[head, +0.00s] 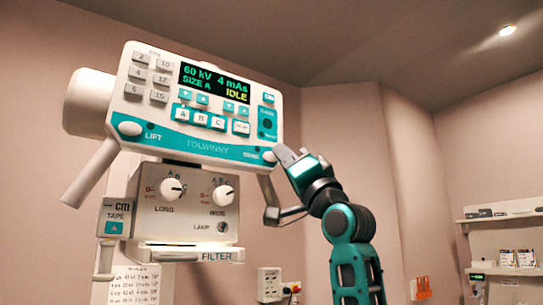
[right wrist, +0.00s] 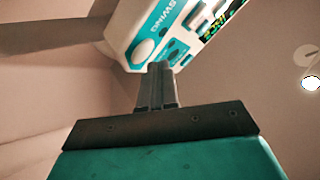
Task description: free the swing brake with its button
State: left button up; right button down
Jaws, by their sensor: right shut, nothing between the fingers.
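The white and teal tube head (head: 205,150) reads "60 kV 4 mAs SIZE A IDLE" on its display (head: 215,83). The white round swing button (head: 268,157) sits at the lower right of its front, partly beside my gripper. In the right wrist view the swing button (right wrist: 143,50) shows next to the word "SWING". My right gripper (head: 284,153) is shut and empty, its tips close to this button. In the right wrist view the tips of my right gripper (right wrist: 160,66) overlap the panel edge just beside the button. I cannot tell whether they touch. My left gripper is not in view.
A similar white lift button (head: 130,129) is at the panel's left end. Handles (head: 92,172) slope down from the head. Below hangs a box with two knobs (head: 172,189) and a filter slot (head: 192,254). Shelves (head: 505,212) stand at the far right.

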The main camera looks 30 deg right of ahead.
jog(key=shift+w, duration=0.25)
jog(key=shift+w+a+p, duration=0.1)
jog(key=shift+w+p, duration=0.25)
jog(key=shift+w, duration=0.05)
dwell(0.5)
jog(key=shift+s, duration=0.85)
jog(key=s, duration=0.1)
jog(key=s+b, duration=0.1)
jog(key=s, duration=0.3)
jog(key=shift+d+b, duration=0.3)
jog(key=shift+b, duration=0.1)
dwell(0.8)
